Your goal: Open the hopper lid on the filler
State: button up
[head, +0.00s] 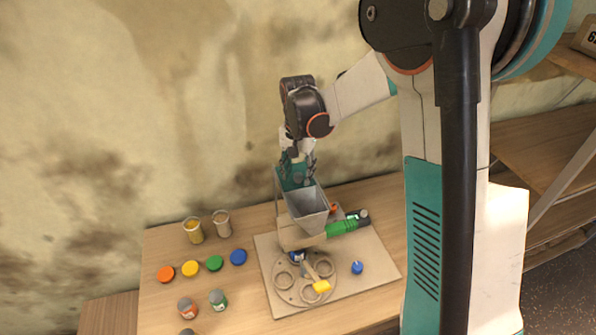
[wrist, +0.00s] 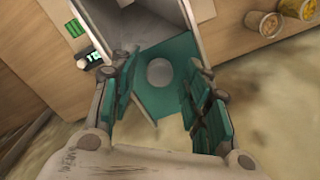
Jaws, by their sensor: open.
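The filler's grey hopper (head: 308,205) stands on a board on the table, its top uncovered and its inside visible. The teal hopper lid (head: 288,181) is tilted up at the hopper's back edge. In the wrist view the lid (wrist: 148,101) shows a round grey knob (wrist: 160,72), with the grey hopper (wrist: 145,22) beyond it. My gripper (head: 297,165) is just above and behind the lid. In the wrist view the fingers of my gripper (wrist: 160,103) are spread on both sides of the lid, empty; contact with it cannot be told.
Two filled cups (head: 193,230), several coloured caps (head: 190,268) and small jars (head: 218,299) stand left. A wall is close behind.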

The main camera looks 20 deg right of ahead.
aim_at(298, 175)
notch_tip(298, 175, up, 12)
dwell(0.5)
jog(key=s+n+t+b, duration=0.35)
jog(key=s+b, duration=0.25)
jog(key=s, duration=0.7)
jog(key=s+f+n+t+b, duration=0.3)
jog(key=s+f, duration=0.5)
jog(key=s, duration=0.4)
jog(key=shift+f+n+t+b, duration=0.2)
jog(key=shift+n+t+b, duration=0.25)
jog(key=shift+b, duration=0.5)
jog(key=shift+s+d, duration=0.1)
